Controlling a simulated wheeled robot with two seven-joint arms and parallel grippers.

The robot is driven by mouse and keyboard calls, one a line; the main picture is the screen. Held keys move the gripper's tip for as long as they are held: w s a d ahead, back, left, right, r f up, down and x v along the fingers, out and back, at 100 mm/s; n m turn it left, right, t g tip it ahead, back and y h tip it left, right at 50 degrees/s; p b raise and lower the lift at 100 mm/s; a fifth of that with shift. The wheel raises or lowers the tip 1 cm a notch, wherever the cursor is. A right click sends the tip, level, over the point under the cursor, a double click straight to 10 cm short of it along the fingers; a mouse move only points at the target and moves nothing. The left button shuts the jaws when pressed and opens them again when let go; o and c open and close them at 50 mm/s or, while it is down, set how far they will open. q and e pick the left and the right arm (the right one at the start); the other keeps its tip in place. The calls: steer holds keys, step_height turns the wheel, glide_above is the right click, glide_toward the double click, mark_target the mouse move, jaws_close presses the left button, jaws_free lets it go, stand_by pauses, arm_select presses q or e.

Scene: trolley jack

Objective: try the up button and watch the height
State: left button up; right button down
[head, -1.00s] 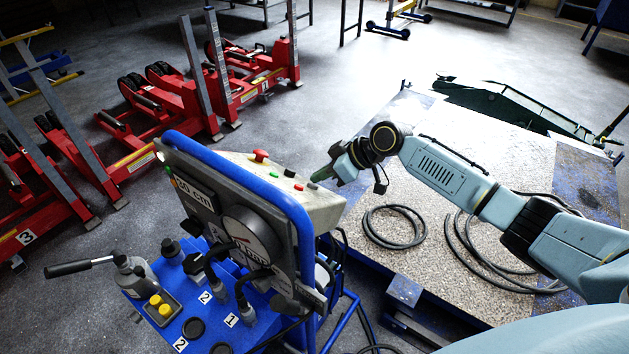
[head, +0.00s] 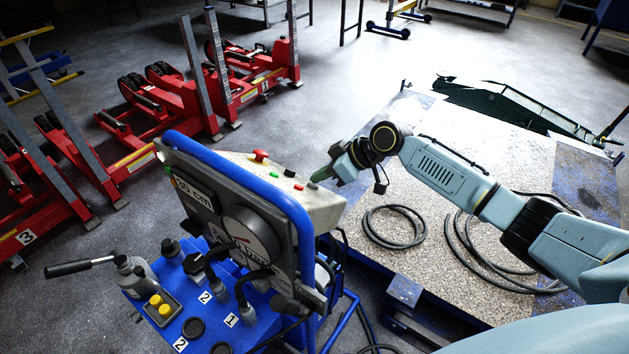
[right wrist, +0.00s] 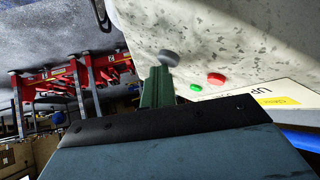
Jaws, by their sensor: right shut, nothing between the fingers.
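The control console (head: 235,165) has a blue frame and a pale sloped top with several small buttons. Its display (head: 193,190) shows a number in cm, with the digits hard to read. A round dial (head: 252,232) sits below. My right gripper (head: 319,178) is shut and empty at the console's right edge. In the right wrist view its green fingers (right wrist: 158,80) end beside a dark grey button (right wrist: 169,57); I cannot tell whether they touch. A green button (right wrist: 196,88), a red button (right wrist: 216,79) and a label reading "UP" (right wrist: 262,97) are farther right. My left gripper is not in view.
A red mushroom button (head: 260,155) stands up from the console top. Red jacks (head: 160,110) stand on the left. A speckled platform (head: 470,150) with coiled black hoses (head: 394,227) lies beneath my right arm.

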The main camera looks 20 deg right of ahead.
stand_by(0.3)
steer(key=shift+w+d+r, duration=0.3)
steer(key=shift+d+r, duration=0.2)
steer(key=shift+r, duration=0.2)
steer(key=shift+w+d+r+p, duration=0.25)
steer(key=shift+d+r, duration=0.2)
steer(key=shift+r, duration=0.2)
steer(key=shift+w+d+r+p, duration=0.25)
steer(key=shift+d+r, duration=0.2)
steer(key=shift+r, duration=0.25)
steer(key=shift+w+d+r+p, duration=0.15)
steer(key=shift+w+d+r, duration=0.15)
steer(key=shift+d+r, duration=0.25)
steer(key=shift+a+r, duration=0.1)
steer(key=shift+a, duration=0.05)
stand_by(0.4)
